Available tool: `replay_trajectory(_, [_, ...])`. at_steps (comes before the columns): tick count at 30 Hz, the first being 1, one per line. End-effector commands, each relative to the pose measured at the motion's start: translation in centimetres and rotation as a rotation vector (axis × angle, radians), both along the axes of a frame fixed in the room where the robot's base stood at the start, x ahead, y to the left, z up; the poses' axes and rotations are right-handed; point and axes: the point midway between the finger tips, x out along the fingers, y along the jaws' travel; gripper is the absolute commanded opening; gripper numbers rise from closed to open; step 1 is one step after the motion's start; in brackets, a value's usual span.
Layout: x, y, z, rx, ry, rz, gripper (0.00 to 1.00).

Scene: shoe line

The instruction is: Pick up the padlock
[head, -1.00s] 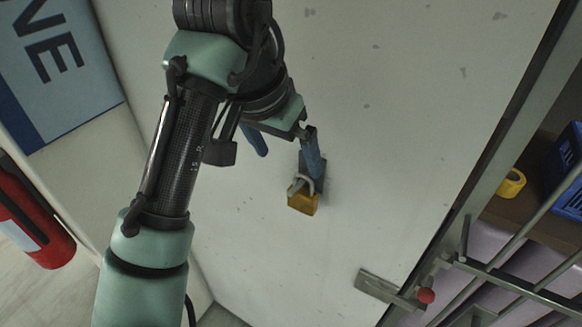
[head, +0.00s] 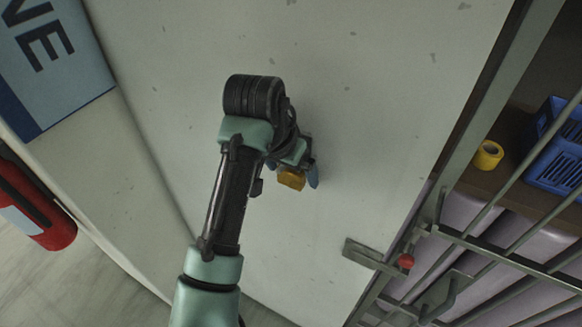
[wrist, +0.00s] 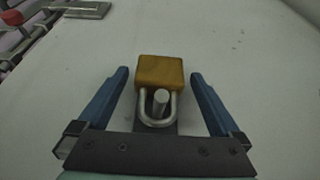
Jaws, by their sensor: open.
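The padlock (wrist: 160,72) has a brass-coloured body and a grey shackle, and hangs against a pale grey upright panel. In the wrist view its shackle loops around a short grey peg (wrist: 161,97). My gripper (wrist: 157,78) is open, with one blue finger on each side of the padlock and a visible gap to each. In the head view the padlock's body (head: 291,179) shows just below my gripper (head: 298,172); the shackle is hidden there behind my arm.
A metal latch with a red knob (head: 405,261) is at the panel's right edge. Beyond the bars are a yellow tape roll (head: 488,155) and a blue crate (head: 556,158). A red extinguisher (head: 30,205) is at the left. The panel around the padlock is mostly bare.

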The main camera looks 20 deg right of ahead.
Motion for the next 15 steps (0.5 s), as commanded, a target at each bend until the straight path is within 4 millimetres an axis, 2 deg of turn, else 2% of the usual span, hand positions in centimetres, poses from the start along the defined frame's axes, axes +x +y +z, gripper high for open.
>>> replay_trajectory(5, [0.02,-0.01,-0.07,0.0,0.0,0.0,1.0])
replay_trajectory(6, [0.02,0.0,-0.06,-0.001,-0.001,0.0,0.96])
replay_trajectory(15, [0.02,-0.02,-0.01,-0.001,-0.001,0.0,0.42])
